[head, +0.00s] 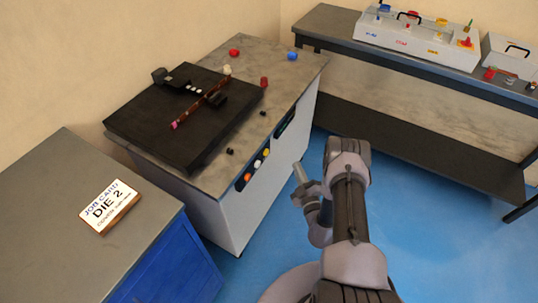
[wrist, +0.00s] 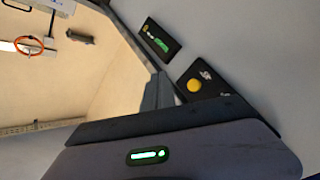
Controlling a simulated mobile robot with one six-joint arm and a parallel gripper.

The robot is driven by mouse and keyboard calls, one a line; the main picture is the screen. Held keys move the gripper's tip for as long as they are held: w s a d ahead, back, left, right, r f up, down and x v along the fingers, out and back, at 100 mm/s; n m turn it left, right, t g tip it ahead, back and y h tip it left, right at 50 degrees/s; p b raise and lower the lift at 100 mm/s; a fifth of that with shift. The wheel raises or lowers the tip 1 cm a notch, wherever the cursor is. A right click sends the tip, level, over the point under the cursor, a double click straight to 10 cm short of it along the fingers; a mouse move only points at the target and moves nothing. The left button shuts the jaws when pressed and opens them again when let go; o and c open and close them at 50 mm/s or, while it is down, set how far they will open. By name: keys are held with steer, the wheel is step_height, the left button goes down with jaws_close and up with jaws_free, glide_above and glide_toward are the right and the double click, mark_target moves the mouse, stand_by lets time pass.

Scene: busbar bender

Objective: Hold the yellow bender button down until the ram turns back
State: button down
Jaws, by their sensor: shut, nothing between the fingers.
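The bender (head: 150,128) has a black top plate, with a brown bar (head: 190,113) lying across it between dark blocks. I cannot tell whether the ram is turning. My gripper (head: 298,170) is to the right of the panel in the head view, apart from the button. In the wrist view its grey fingers (wrist: 160,88) are shut and empty, left of the button.
A small display (wrist: 161,39) with green marks is on the same front face. A job card (head: 109,206) reading DIE 2 lies on the grey-topped blue cabinet at left. A bench (head: 400,63) with boxes stands at back right. Blue floor is open at right.

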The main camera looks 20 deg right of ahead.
mark_target(266, 152)
steer(key=shift+w, duration=0.1)
steer(key=w+a+b, duration=0.2)
steer(key=w+a, duration=0.3)
steer(key=w, duration=0.2)
steer(key=shift+a+b, duration=0.25)
steer(key=shift+b, duration=0.15)
stand_by(1.8)
steer(key=shift+w+a+b, duration=0.25)
steer(key=shift+w+b, duration=0.05)
steer(key=shift+w+a, duration=0.25)
steer(key=shift+w, duration=0.05)
stand_by(1.6)
stand_by(1.1)
steer(key=shift+s+d, duration=0.5)
steer(key=shift+s, duration=0.15)
